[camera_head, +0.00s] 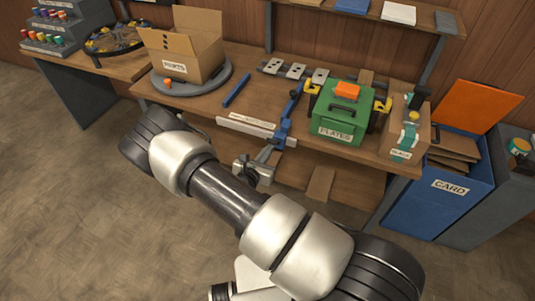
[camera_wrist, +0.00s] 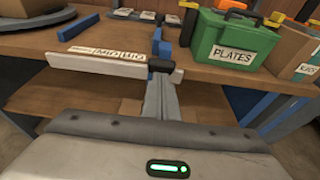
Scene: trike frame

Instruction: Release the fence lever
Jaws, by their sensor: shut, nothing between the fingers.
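The blue fence rail (camera_head: 295,103) runs across the bench top to the front edge, beside a white labelled board (camera_head: 243,126). A blue piece (camera_head: 282,132) at its front end hangs at the bench edge; it looks like the fence lever, but I cannot be sure. My gripper (camera_head: 268,153) is at the front of the bench, close to this piece. In the wrist view my gripper's shut fingers (camera_wrist: 160,72) reach toward the board's right end, with nothing held. They hide part of the blue piece, and I cannot tell whether they touch it.
A green PLATES box (camera_head: 343,113) stands right of the rail. An open PARTS carton (camera_head: 184,52) sits on a grey turntable at the left. A blue CARD bin (camera_head: 446,192) stands beyond the bench's right end. The floor in front is clear.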

